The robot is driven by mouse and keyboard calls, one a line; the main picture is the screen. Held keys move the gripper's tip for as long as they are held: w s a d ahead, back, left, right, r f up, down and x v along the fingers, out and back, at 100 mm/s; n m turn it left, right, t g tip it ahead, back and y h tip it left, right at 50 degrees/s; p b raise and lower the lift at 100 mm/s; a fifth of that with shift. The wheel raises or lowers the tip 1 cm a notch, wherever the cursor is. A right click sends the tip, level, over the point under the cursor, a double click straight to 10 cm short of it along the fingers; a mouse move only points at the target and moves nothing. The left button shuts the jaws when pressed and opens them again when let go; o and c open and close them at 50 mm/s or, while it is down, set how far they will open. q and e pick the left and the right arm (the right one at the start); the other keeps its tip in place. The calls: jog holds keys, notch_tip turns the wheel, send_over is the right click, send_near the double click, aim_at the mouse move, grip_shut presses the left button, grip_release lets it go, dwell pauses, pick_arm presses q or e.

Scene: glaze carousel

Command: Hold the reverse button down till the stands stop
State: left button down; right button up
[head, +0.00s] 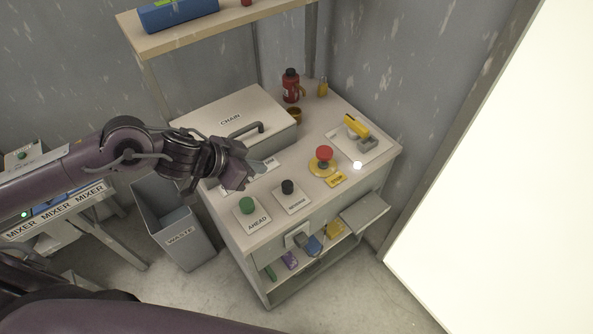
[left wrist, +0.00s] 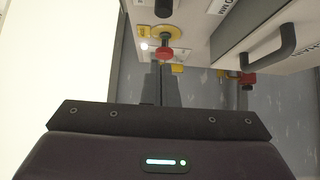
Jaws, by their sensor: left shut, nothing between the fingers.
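The reverse button (head: 288,187) is a black knob on a white plate labelled REVERSE, on the cabinet top; its black knob also shows at the top edge of the left wrist view (left wrist: 163,8). My left gripper (head: 266,167) is shut and empty. It is above the cabinet top, up and left of the black knob in the head view, with a gap between them. In the left wrist view its closed fingers (left wrist: 160,84) overlap the area below the red button. My right gripper is not in view.
A green AHEAD button (head: 247,205) stands left of the reverse button. A red mushroom button (head: 324,153) on a yellow base stands to its right. The CHAIN box (head: 233,118) with a handle is behind. A yellow-handled switch (head: 357,126) and red bottle (head: 291,86) stand farther back.

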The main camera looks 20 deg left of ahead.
pick_arm(q)
send_over(284, 187)
notch_tip(284, 187, down, 7)
jog(key=shift+f+p, duration=0.1)
jog(key=shift+p, duration=0.2)
notch_tip(284, 187, down, 2)
jog(key=shift+s+a+f, duration=0.1)
jog(key=shift+a+f, duration=0.05)
jog(key=shift+f, duration=0.7)
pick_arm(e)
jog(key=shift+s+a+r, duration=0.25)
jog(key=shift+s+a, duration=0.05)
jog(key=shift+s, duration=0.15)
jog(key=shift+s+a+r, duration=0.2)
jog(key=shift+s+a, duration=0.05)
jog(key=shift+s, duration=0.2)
